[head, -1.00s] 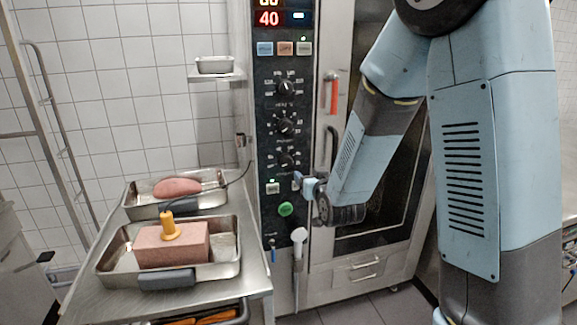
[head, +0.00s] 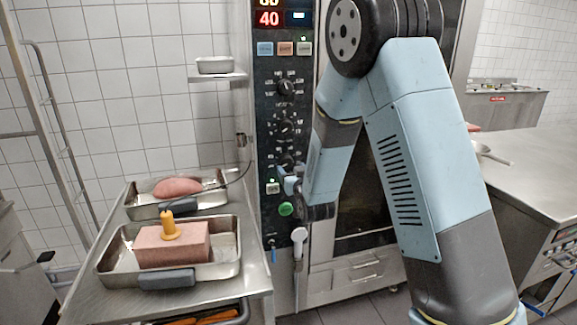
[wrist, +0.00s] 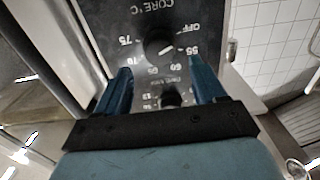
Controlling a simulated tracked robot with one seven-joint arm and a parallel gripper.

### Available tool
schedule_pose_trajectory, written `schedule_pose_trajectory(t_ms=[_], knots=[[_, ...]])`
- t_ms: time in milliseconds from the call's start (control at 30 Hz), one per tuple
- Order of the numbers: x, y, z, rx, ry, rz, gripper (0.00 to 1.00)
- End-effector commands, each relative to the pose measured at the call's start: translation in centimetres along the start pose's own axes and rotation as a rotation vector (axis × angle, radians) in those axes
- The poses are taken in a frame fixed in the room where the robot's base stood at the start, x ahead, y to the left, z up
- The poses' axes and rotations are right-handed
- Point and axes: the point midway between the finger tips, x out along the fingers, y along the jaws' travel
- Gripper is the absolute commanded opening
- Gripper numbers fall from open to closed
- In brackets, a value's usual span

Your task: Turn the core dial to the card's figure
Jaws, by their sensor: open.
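The core dial (wrist: 160,44), a round black knob with a white pointer line, shows in the wrist view below an upside-down "CORE °C" label. OFF, 55, 60, 70 and 75 are printed around it. Its pointer points right, roughly towards 55; the exact setting is hard to tell. My gripper (wrist: 160,68) is open, its blue fingers on either side of the image just short of the dial, with nothing between them. In the head view my gripper (head: 291,182) is at the lower dials of the oven's black panel (head: 264,215). I cannot make out the card.
Another dial (wrist: 171,98) lies near my gripper. A green button (head: 286,209) and a white hand shower (head: 298,236) are below it.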

Motion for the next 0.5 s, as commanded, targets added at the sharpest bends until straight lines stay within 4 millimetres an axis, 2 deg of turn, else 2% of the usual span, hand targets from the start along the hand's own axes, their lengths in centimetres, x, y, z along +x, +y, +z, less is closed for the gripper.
schedule_pose_trajectory(t_ms=[200, 500], knots=[[3.3, 0.1, 0.0, 0.000, 0.001, 0.001, 0.70], [5.0, 0.1, 0.0, 0.000, 0.000, 0.001, 0.70]])
